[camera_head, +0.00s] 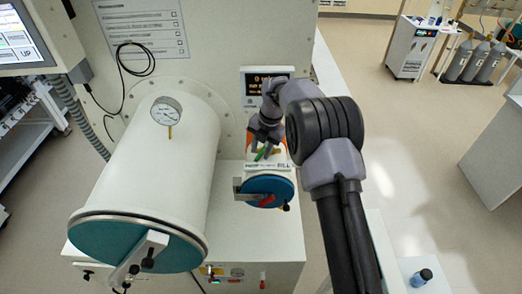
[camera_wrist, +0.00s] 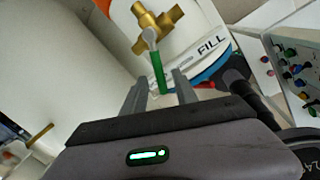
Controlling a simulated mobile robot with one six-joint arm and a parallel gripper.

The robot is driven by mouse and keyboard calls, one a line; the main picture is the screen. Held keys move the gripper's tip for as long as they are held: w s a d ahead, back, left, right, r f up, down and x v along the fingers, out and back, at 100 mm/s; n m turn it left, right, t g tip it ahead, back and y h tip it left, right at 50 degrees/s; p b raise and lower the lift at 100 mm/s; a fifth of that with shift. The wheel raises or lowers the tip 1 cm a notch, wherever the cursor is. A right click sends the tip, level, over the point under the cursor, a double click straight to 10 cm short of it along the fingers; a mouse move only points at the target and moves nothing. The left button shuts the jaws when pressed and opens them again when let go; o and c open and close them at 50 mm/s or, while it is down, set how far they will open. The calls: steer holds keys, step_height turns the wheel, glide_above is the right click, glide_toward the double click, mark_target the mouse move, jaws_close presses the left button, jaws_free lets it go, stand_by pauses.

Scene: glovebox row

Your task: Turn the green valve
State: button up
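The green valve handle (camera_wrist: 157,72) is a narrow lever on a brass valve body (camera_wrist: 157,24) in the wrist view. In the head view a small piece of green (camera_head: 260,154) shows just below my gripper (camera_head: 264,140), mostly covered by my wrist. In the wrist view the two fingers of my gripper (camera_wrist: 160,88) are apart. The free end of the green handle lies between them in the picture, with a gap on each side. I cannot tell the exact depth between handle and fingertips.
A "FILL" label (camera_wrist: 211,45) sits beside the valve. A blue round door (camera_head: 268,186) with a red handle lies below it. A large white cylinder chamber (camera_head: 160,165) with a gauge (camera_head: 167,111) stands to the left. A small display (camera_head: 262,84) is behind.

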steer(key=d+r+p, duration=0.1)
steer(key=r+p, duration=0.1)
steer(key=r, duration=0.6)
steer(key=s+d+r+p, duration=0.1)
steer(key=d+r+p, duration=0.1)
steer(key=r, duration=0.7)
steer(key=shift+s+p, duration=0.3)
steer(key=shift+p, duration=0.5)
steer(key=shift+f, duration=0.2)
steer(key=shift+c, duration=0.4)
